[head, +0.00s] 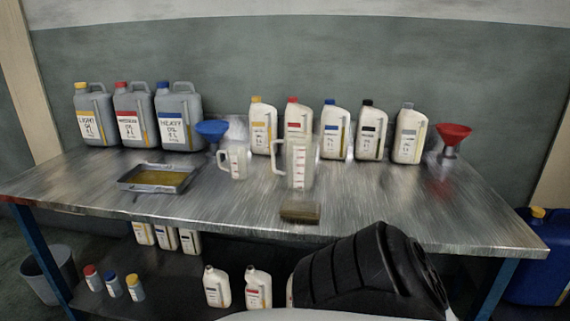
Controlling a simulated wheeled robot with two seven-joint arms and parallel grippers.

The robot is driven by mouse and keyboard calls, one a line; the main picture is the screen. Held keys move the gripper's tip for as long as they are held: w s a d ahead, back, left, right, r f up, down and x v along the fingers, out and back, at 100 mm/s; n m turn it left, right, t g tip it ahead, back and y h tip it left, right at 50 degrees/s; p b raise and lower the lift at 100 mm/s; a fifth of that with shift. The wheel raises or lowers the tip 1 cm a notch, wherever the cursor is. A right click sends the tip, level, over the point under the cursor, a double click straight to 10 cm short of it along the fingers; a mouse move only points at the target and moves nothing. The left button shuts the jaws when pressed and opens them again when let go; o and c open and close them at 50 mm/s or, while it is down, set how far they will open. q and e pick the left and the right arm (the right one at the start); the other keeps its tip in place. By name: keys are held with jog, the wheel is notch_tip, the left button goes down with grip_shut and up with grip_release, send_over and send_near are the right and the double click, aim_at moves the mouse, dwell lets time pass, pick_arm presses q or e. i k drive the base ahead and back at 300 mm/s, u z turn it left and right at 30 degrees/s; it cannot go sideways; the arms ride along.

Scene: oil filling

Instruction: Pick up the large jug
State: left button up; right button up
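The large jug (300,168) is a clear measuring jug with a printed scale. It stands upright near the middle of the metal workbench (400,206), with its handle on its left side. A smaller clear jug (238,161) stands to its left, also with its handle on the left. Neither of my grippers is in the head view. Nothing is seen touching the large jug.
Several white oil bottles (368,134) stand behind the jug, and grey canisters (179,118) at the back left. A blue funnel (212,129), red funnel (453,134), oil tray (157,178) and brown block (300,213) share the bench. Its right front is clear.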

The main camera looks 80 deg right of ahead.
aim_at(300, 147)
jog(key=z, duration=1.85)
